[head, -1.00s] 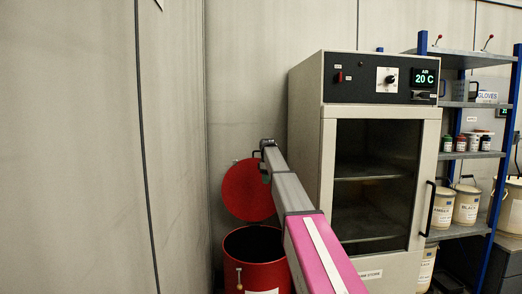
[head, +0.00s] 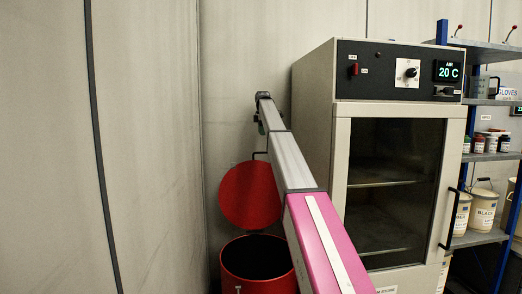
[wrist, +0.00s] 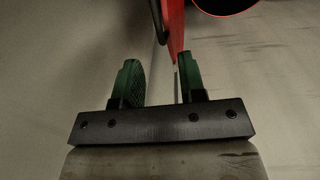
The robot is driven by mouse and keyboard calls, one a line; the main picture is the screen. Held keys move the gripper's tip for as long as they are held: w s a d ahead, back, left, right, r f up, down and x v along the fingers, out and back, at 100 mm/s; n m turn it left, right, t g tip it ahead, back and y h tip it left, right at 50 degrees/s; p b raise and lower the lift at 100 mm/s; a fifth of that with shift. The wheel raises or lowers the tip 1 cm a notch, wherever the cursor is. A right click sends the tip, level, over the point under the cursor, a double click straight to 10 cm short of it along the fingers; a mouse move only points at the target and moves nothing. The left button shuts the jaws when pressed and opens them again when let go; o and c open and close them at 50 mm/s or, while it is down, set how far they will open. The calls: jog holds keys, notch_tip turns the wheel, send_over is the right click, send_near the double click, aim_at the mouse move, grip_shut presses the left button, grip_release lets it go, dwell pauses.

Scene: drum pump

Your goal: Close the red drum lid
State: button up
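The red drum (head: 258,262) stands on the floor at the bottom of the head view, its dark inside showing. Its round red lid (head: 249,195) stands upright, open, behind the drum's rim. In the wrist view the lid (wrist: 175,28) shows edge-on beyond my gripper (wrist: 158,78), and part of the drum (wrist: 226,8) shows at the top. My gripper's green fingers are apart with nothing between them. The lid's edge lies ahead of the fingertips, near the right finger; I cannot tell whether they touch. In the head view my gripper is mostly hidden behind the arm.
A cabinet oven (head: 385,190) with a glass door stands close to the right of the drum and arm. A shelf rack (head: 490,155) with pots and small bottles is at the far right. Grey walls (head: 150,150) close off the left and back.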

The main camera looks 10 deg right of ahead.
jog(key=f, duration=0.7)
jog(key=w+f, duration=0.1)
jog(key=f, duration=0.2)
jog(key=shift+f, duration=0.35)
grip_shut()
